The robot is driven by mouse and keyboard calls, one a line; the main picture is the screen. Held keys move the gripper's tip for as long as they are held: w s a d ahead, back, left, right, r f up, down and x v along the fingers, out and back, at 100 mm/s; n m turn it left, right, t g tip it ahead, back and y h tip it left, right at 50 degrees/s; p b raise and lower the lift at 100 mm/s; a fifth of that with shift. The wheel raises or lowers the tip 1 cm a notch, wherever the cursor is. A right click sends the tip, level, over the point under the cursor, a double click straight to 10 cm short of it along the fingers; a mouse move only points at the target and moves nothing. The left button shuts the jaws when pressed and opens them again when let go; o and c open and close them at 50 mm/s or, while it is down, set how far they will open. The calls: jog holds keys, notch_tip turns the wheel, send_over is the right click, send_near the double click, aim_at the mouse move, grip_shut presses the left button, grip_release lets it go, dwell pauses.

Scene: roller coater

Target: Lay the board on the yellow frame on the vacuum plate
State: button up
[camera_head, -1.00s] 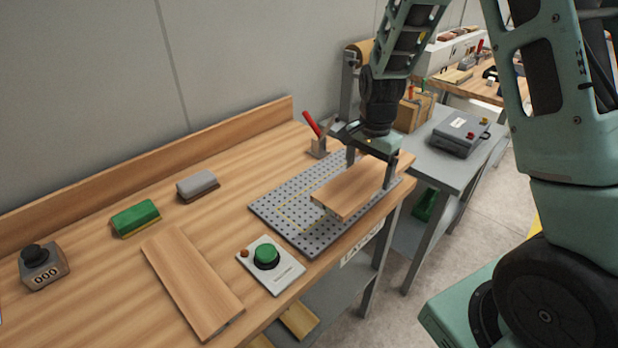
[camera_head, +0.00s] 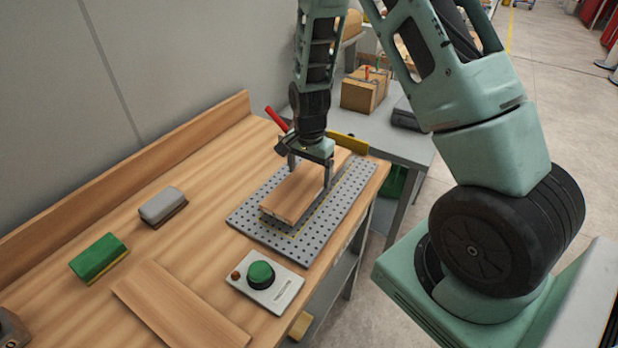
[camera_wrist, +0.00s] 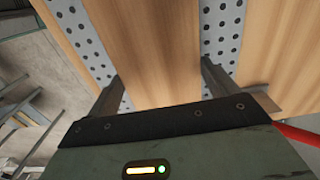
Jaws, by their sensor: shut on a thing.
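My gripper (camera_head: 310,175) is shut across the sides of a light wooden board (camera_head: 289,204). The board lies level, low over the perforated grey vacuum plate (camera_head: 246,215); I cannot tell whether it touches. The wrist view shows the board (camera_wrist: 150,45) between both fingers of my gripper (camera_wrist: 160,92), with strips of plate (camera_wrist: 222,35) on each side.
A button box (camera_head: 282,291) with a green button sits before the plate. Another wooden board (camera_head: 180,308) lies on the bench at front left. Green (camera_head: 98,258) and grey (camera_head: 162,206) blocks stand left. A red handle (camera_head: 276,118) rises behind the plate, near a yellow piece (camera_head: 347,143).

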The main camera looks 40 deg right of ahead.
aim_at(310, 175)
jog(key=shift+f, duration=1.45)
jog(key=shift+f, duration=0.15)
jog(key=o, duration=1.1)
notch_tip(310, 175, up, 12)
jog(key=shift+f+b, duration=0.15)
jog(key=shift+b, duration=0.9)
jog(key=s+a+r+n, duration=0.2)
jog(key=s+a+n, duration=0.2)
jog(key=a, duration=0.2)
jog(key=s+a+r+n+y, duration=0.1)
jog(key=s+a+r+n, duration=0.2)
jog(key=a, duration=0.4)
jog(key=s+a+r+n, duration=0.2)
jog(key=s+a+n, duration=0.2)
jog(key=a+n, duration=0.15)
jog(key=s+a+n, duration=0.2)
jog(key=s+n, duration=0.1)
jog(key=s, duration=0.1)
jog(key=s+a+r+n, duration=0.1)
jog(key=s+a+n, duration=0.1)
jog(key=s, duration=0.3)
jog(key=s+a+n, duration=0.2)
jog(key=s+n, duration=0.2)
jog(key=shift+s+r, duration=0.15)
jog(key=shift+r, duration=0.1)
